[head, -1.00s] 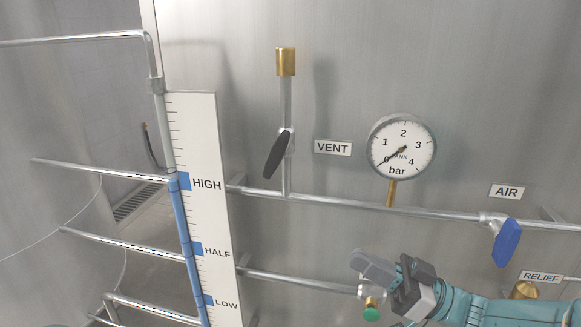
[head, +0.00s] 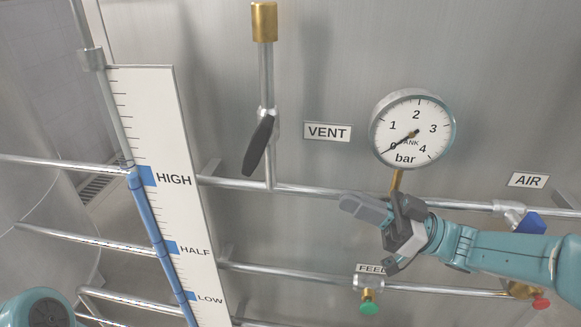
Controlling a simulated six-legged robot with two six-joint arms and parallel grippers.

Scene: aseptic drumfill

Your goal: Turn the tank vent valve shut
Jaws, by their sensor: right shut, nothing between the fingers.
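The tank vent valve has a black lever handle (head: 259,145) on a thin vertical pipe left of the VENT label (head: 327,132). The handle hangs down, tilted a little to the lower left of the pipe. A brass fitting (head: 264,22) tops that pipe. My right gripper (head: 350,207) is shut and empty. It is below and right of the vent handle, apart from it, in front of the horizontal pipe and under the gauge. My left gripper is out of view; only a teal part of my own body shows at the lower left.
A round gauge (head: 412,130) reads near zero. The AIR valve's blue handle (head: 532,223) is partly behind my right arm. A green knob (head: 369,307) sits under the FEED label. A level scale (head: 150,120) stands left. The wall between handle and gripper is clear.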

